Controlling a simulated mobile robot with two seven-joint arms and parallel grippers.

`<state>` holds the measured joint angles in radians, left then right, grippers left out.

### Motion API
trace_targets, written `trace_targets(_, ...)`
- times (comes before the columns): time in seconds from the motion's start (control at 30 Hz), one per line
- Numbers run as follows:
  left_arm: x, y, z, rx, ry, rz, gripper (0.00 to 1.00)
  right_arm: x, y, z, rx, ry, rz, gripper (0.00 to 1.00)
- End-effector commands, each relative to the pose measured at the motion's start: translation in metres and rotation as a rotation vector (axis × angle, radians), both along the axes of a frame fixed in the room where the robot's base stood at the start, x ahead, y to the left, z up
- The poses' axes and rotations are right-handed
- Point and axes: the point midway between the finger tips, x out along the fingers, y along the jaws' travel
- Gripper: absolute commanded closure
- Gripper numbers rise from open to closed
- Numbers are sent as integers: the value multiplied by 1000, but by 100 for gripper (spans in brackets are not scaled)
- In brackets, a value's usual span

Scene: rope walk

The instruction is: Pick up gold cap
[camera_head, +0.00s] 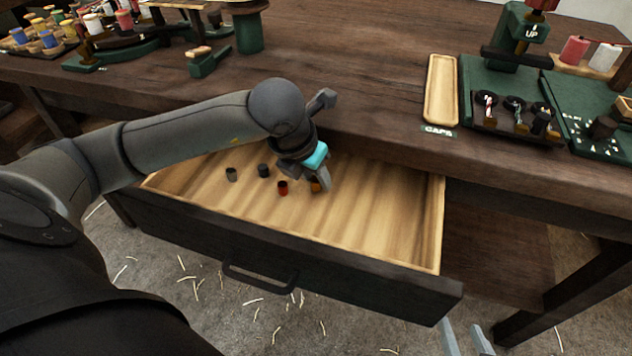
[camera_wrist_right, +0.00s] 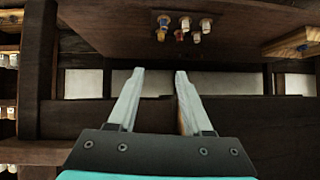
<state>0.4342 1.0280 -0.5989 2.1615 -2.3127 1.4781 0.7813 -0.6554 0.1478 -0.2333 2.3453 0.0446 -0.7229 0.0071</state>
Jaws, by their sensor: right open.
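The gold cap (camera_head: 315,187) is in the open drawer (camera_head: 390,215), partly hidden by my left gripper (camera_head: 321,182). My left gripper reaches down into the drawer with its fingers at the cap. Whether the fingers are closed on it is hidden. A red cap (camera_head: 283,187), a dark cap (camera_head: 263,170) and a grey cap (camera_head: 232,174) stand to the left of it in the drawer. My right gripper (camera_head: 467,338) is open and empty at the bottom edge, outside the drawer; its spread fingers also show in the right wrist view (camera_wrist_right: 158,100).
On the bench (camera_head: 350,60) lies an empty wooden tray (camera_head: 440,90) with a "CAPS" label. Green fixtures (camera_head: 510,75) stand to its right, and spool racks at the back left. The drawer's right half is clear. Its front (camera_head: 290,255) has a dark handle.

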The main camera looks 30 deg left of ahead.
Motion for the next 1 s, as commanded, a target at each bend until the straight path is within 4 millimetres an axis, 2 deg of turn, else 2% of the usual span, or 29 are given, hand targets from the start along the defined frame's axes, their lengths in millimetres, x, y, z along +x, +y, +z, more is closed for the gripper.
trace_targets(0.03, 0, 0, 0, 0, 0, 0, 64, 0, 0, 0, 0, 0, 0, 50)
trace_targets(0.37, 0, 0, 0, 0, 0, 0, 100, 0, 0, 0, 0, 0, 0, 50)
trace_targets(1.0, 0, 0, 2, 1, 0, 0, 100, -1, -1, 0, -6, 12, 1, 50)
